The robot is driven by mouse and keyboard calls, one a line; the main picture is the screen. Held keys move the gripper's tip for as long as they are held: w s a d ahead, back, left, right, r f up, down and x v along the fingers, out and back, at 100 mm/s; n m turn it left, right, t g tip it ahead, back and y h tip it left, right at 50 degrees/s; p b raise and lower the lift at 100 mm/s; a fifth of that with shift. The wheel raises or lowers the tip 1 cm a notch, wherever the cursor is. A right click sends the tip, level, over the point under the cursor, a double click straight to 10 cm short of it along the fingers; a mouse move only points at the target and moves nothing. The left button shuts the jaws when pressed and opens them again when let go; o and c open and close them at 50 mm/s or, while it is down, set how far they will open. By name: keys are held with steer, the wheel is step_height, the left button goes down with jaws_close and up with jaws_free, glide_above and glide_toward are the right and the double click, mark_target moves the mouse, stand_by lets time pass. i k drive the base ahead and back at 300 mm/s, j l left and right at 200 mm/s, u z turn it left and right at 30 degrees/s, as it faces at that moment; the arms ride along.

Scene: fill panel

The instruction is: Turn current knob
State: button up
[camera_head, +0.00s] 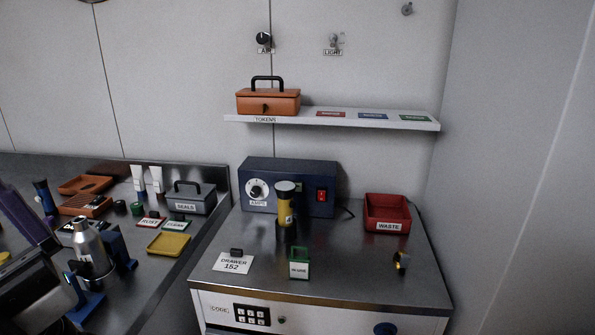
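The current knob (256,189) is a round black-and-white dial on the front left of a dark blue power box (311,181), above a small label that seems to read AMPS. The box stands at the back of the metal cabinet top. Its pointer direction is too small to read surely. My gripper (106,276) is at the lower left, over the side bench and well away from the knob. Its two blue fingers appear apart, with a silver bottle (88,236) showing near them; I cannot tell whether they touch it.
A yellow-and-black cylinder (285,209) stands upright before the box, right of the knob. A red switch (321,195) is on the box's right. A red waste bin (387,212), a green holder (299,264) and a drawer card (233,264) share the top. A shelf (340,119) hangs above.

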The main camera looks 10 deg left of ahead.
mark_target(255, 192)
steer(key=i+j, duration=0.15)
steer(key=j, duration=0.15)
steer(key=i+j, duration=0.1)
steer(key=j, duration=0.25)
steer(key=i+j, duration=0.15)
steer(key=j, duration=0.15)
steer(key=i+j, duration=0.15)
steer(key=j, duration=0.2)
